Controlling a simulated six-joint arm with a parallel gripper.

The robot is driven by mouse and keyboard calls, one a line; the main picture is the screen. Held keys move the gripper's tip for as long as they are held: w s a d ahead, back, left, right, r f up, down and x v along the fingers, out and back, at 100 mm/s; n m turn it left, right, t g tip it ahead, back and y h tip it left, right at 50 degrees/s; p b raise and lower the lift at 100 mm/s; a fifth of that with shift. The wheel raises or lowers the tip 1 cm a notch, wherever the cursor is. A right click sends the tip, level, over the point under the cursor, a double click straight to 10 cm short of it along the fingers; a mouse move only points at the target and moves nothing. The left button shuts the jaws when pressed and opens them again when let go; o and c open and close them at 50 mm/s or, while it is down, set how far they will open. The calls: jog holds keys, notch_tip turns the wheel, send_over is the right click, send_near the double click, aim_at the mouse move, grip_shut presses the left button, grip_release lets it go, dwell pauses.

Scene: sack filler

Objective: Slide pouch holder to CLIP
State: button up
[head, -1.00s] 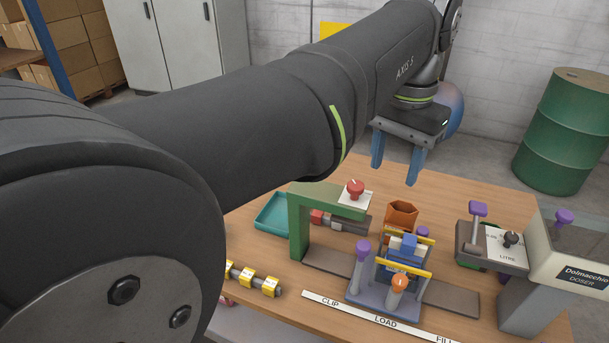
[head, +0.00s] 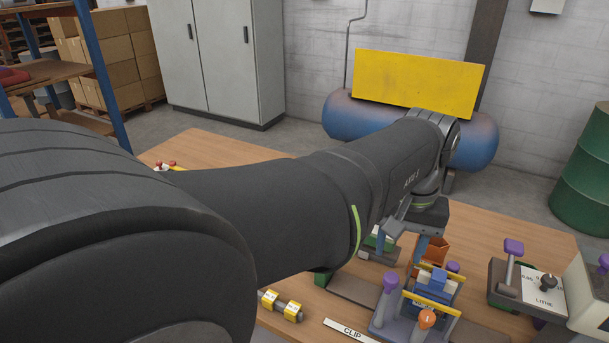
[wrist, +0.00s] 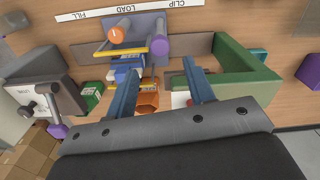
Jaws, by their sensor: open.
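The pouch holder (head: 381,323) is a grey-blue carriage with purple knobs, yellow bars and an orange knob. In the wrist view the holder (wrist: 145,25) stands on the grey rail beside the upside-down LOAD label. The CLIP label (head: 350,331) lies to its left in the head view and to its right in the wrist view. My gripper (wrist: 161,67) is open, its blue fingers apart and nothing visible held between them. It is above the rail, near the holder's purple knob (wrist: 160,45). In the head view my arm partly hides the gripper (head: 392,236).
A green arch (wrist: 245,65) spans the rail at the CLIP side. An orange open-topped container (head: 432,252) stands behind the holder. The doser (head: 590,285) is at the right. A bar with yellow bands (head: 282,304) lies at the front left.

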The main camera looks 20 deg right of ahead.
aim_at(391, 276)
notch_tip(391, 276, down, 7)
jog(key=shift+f, duration=0.15)
grip_shut()
jog(key=shift+a, duration=0.1)
